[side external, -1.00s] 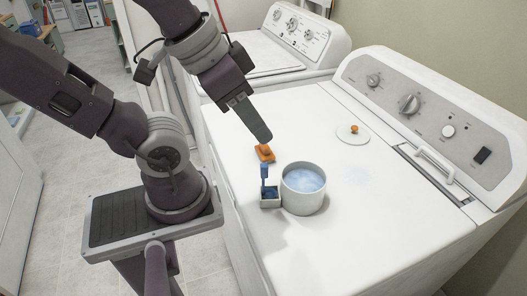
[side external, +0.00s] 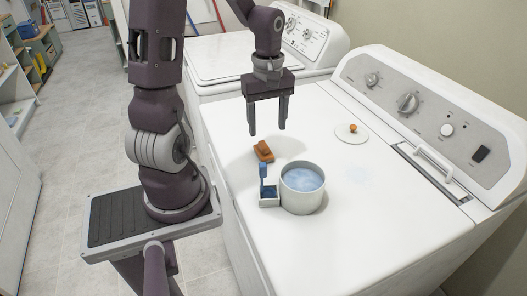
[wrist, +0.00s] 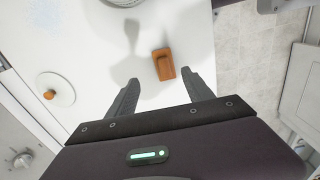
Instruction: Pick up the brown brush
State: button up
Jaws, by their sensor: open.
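The brown brush (side external: 263,151) lies on the white top of the front washing machine, behind and a little left of a round tub. In the wrist view the brush (wrist: 164,65) shows just beyond the fingertips, between them and nearer the right one. My gripper (side external: 268,133) points down above the machine top, with its fingers apart and nothing between them. In the side view its fingertips are a little above and behind the brush. The gripper (wrist: 163,82) is also seen in the wrist view.
A round white tub (side external: 303,201) of bluish liquid stands in front of the brush. A small box (side external: 269,203) with a blue upright handle (side external: 263,172) touches or nearly touches it. A round lid (side external: 351,134) with an orange knob lies to the right. The machine top between is clear.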

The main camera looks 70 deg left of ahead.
aim_at(263, 144)
jog(key=f, duration=0.5)
jog(key=s+f, duration=0.1)
jog(key=f, duration=0.1)
jog(key=shift+a+f, duration=0.15)
jog(key=shift+f, duration=0.05)
grip_shut()
